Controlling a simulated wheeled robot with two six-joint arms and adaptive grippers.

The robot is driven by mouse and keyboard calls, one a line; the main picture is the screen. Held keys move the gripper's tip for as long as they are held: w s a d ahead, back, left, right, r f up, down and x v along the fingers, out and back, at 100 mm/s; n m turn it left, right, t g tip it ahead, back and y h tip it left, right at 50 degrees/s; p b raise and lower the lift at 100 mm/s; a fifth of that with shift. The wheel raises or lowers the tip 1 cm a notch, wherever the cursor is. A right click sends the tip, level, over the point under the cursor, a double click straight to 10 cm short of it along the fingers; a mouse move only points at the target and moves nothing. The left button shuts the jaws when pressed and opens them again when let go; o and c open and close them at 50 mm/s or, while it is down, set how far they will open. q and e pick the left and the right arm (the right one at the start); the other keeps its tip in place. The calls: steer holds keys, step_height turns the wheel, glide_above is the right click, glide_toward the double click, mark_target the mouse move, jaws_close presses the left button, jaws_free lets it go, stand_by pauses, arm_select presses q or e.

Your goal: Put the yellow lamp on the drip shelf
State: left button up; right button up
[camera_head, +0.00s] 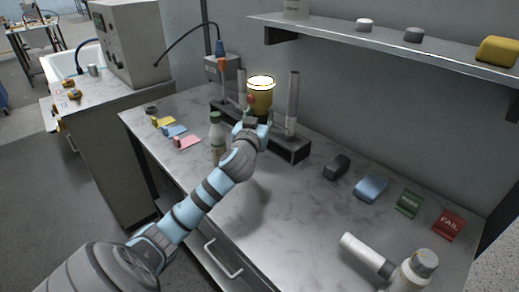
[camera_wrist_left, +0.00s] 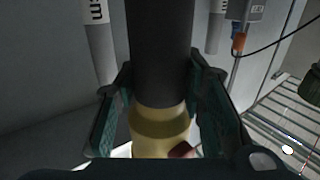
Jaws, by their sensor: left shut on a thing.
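The yellow lamp (camera_head: 260,100) shows a bright ring at its top and stands out behind my left wrist, near the upright posts. My left gripper (camera_head: 250,124) is at its lower part. In the left wrist view, the two fingers (camera_wrist_left: 160,105) are on either side of a dark cylinder (camera_wrist_left: 160,50) with a yellow part (camera_wrist_left: 160,130) below it. My left gripper is shut on the lamp. Its lower end is hidden behind my arm. A slatted surface (camera_wrist_left: 283,125) at the right of the wrist view may be the drip shelf; I cannot tell. My right gripper is not in view.
A dark-based stand (camera_head: 290,146) with posts is close by the lamp. A green-capped bottle (camera_head: 216,130) is beside my left forearm. A wall shelf (camera_head: 390,44) overhangs the right side. The bench (camera_head: 280,200) has free room at middle.

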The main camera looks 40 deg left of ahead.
arm_select(q)
step_height(320, 180, down, 9)
steer(key=shift+f+b, duration=0.1)
steer(key=shift+b, duration=1.1)
steer(key=o, duration=1.3)
steer(key=shift+c, duration=0.2)
